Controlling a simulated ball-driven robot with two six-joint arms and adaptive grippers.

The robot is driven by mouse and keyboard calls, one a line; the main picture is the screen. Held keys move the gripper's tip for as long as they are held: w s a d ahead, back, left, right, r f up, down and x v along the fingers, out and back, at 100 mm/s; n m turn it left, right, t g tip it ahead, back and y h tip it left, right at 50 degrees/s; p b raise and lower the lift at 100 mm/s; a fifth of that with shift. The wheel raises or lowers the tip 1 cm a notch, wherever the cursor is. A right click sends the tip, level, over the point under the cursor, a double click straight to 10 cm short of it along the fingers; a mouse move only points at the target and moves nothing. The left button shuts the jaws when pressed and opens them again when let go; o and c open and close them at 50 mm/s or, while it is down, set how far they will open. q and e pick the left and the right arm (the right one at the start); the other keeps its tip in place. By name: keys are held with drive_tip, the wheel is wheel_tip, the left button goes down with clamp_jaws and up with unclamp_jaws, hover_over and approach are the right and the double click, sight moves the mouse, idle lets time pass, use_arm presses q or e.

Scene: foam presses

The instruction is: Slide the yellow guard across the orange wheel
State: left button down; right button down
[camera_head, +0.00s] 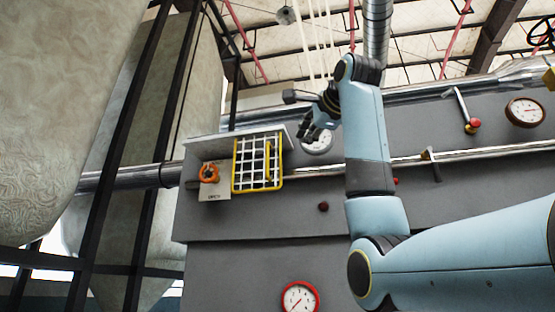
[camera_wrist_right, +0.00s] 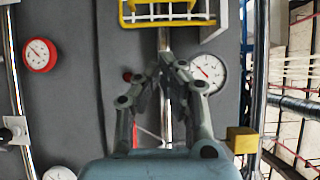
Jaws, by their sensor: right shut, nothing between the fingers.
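The yellow guard (camera_head: 268,163) is a yellow-edged frame with a pale grid, hanging under a light ledge on the grey press wall. The orange wheel (camera_head: 209,173) sits on a small pale plate just left of the guard and is uncovered. My right gripper (camera_head: 308,133) is to the right of the guard's upper right corner, apart from it in the picture. In the right wrist view, the right gripper (camera_wrist_right: 165,62) is shut and empty, with the lower part of the guard (camera_wrist_right: 170,19) beyond its fingertips. The wheel is not in that view. My left gripper is in neither view.
A light ledge (camera_head: 210,137) runs above the guard and wheel. A white-faced gauge (camera_head: 318,142) is close behind the right gripper. A chrome rail (camera_head: 470,154) crosses the wall to the right. A red-rimmed gauge (camera_head: 300,298) sits lower down.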

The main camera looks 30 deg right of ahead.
drive_tip(key=shift+w+d+f, duration=0.1)
drive_tip(key=shift+w, duration=0.05)
drive_tip(key=p, duration=0.6)
approach(273, 165)
drive_tip(key=d, duration=0.3)
drive_tip(key=w+p, duration=0.1)
drive_tip(key=w+a, duration=0.1)
drive_tip(key=w, duration=0.1)
drive_tip(key=shift+w+a+p, duration=0.2)
drive_tip(key=shift+w+p, duration=0.1)
drive_tip(key=shift+p, duration=0.05)
drive_tip(key=shift+w+a, duration=0.25)
drive_tip(key=shift+w, duration=0.05)
drive_tip(key=shift+d, duration=0.1)
